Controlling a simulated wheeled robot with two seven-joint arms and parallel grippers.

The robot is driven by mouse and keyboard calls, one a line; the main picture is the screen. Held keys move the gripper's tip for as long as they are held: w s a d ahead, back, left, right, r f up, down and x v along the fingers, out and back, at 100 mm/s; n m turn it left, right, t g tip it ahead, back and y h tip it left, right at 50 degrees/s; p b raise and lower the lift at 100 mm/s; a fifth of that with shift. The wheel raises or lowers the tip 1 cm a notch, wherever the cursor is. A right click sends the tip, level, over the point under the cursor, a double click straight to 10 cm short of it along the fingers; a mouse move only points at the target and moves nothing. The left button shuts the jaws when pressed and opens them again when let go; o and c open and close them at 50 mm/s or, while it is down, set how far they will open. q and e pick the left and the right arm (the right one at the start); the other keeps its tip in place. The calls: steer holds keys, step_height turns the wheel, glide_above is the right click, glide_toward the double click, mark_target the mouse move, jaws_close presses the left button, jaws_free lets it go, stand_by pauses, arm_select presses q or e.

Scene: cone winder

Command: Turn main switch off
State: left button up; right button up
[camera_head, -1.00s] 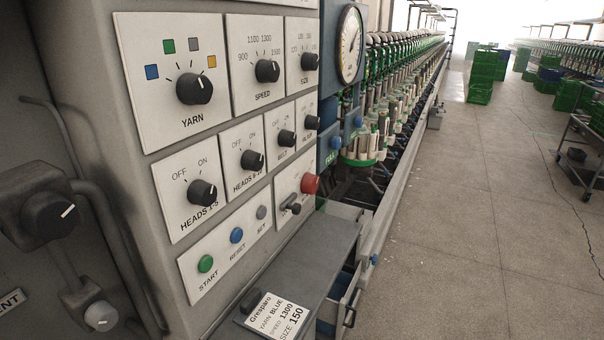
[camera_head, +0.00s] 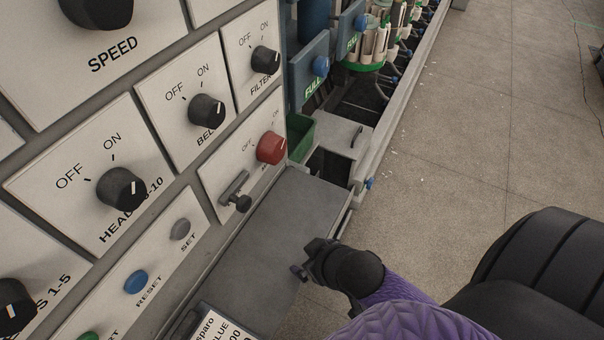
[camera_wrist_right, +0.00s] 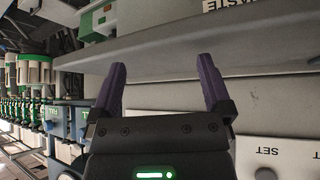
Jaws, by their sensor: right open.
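A red knob (camera_head: 271,148) with OFF and ON marks sits on a pale plate (camera_head: 225,170) at the right end of the control panel; its name label is not readable. Its white pointer mark is on its right side, facing the ON side. A small dark lever (camera_head: 237,195) sits below it on the same plate. My right gripper (camera_head: 304,260) is beside the grey ledge, below and to the right of the red knob and apart from it. In the right wrist view it (camera_wrist_right: 163,75) is open with nothing between its fingers. My left gripper is not in view.
Black knobs for BELT (camera_head: 206,111), FILTER (camera_head: 265,60) and HEADS (camera_head: 121,188) surround the plate. A grey ledge (camera_head: 275,215) juts out below, with a printed card (camera_head: 212,328) on it. A green bin (camera_head: 301,136) lies beyond. The floor at right is clear.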

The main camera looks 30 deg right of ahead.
mark_target(280, 152)
steer(key=w+t, duration=0.1)
steer(key=w+d+r+t, duration=0.1)
steer(key=w, duration=0.1)
steer(key=w+t+y, duration=0.1)
steer(key=w, duration=0.1)
steer(key=shift+d+r, duration=0.3)
steer(key=shift+d, duration=0.05)
steer(key=shift+w+d+r+n+t+y, duration=0.25)
steer(key=shift+w+d+r+t+y, duration=0.15)
steer(key=shift+w+r+t+y, duration=0.15)
steer(key=shift+w+d+r+n+t+y, duration=0.25)
steer(key=shift+w+d+r+t+y, duration=0.15)
steer(key=shift+r+t, duration=0.2)
steer(key=w+d+r+n+t+y, duration=0.2)
steer(key=d+r+t+y, duration=0.1)
steer(key=d+r+y, duration=0.4)
steer(key=shift+n+g+h, duration=0.25)
steer(key=shift+n, duration=0.05)
steer(key=x, duration=0.6)
steer(key=a+b+x, duration=0.1)
steer(key=x, duration=0.2)
steer(key=shift+s+a+r, duration=0.1)
steer(key=shift+s+r, duration=0.2)
steer(key=shift+s, duration=0.05)
steer(key=shift+w+a, duration=0.4)
steer(key=shift+w, duration=0.15)
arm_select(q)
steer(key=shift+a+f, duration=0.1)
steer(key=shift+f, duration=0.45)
